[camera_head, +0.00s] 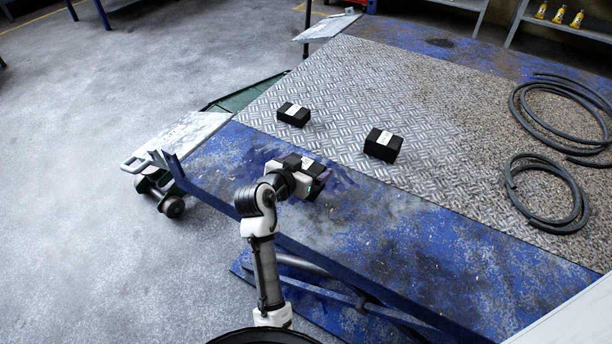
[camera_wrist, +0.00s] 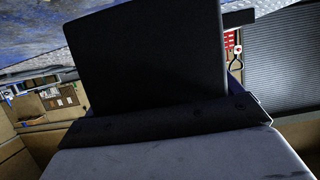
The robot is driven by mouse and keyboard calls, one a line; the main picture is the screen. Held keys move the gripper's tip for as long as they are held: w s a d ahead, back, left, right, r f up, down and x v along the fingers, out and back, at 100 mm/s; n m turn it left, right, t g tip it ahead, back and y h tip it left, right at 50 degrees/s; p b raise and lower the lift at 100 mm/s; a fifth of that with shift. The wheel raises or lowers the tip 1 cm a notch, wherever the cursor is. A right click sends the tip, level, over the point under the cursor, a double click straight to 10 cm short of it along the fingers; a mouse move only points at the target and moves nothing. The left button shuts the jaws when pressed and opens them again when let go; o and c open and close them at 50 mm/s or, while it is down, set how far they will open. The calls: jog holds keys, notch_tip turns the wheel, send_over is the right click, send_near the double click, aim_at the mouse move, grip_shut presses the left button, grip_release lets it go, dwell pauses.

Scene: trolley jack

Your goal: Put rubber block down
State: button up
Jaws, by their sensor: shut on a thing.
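My gripper (camera_head: 318,182) is over the near blue edge of the lift platform (camera_head: 392,208). In the wrist view a large dark block (camera_wrist: 155,50) fills the middle, held in my gripper (camera_wrist: 170,118). In the head view the held block is mostly hidden by my gripper. Two other black rubber blocks with white labels rest on the platform's metal plate: one at the left (camera_head: 293,115) and one at the right (camera_head: 382,145). Both are farther from me than my gripper and apart from it. I cannot tell whether the held block touches the platform.
Coiled black hoses (camera_head: 548,192) lie on the platform's right side. A green trolley jack (camera_head: 170,195) stands on the floor at the left. The diamond plate (camera_head: 340,90) around the two blocks has free room. Yellow bottles (camera_head: 558,15) stand on a shelf behind.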

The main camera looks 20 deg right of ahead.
jog(key=shift+f, duration=1.85)
jog(key=shift+f, duration=0.1)
jog(key=shift+f, duration=0.15)
jog(key=o, duration=1.2)
jog(key=shift+c, duration=0.2)
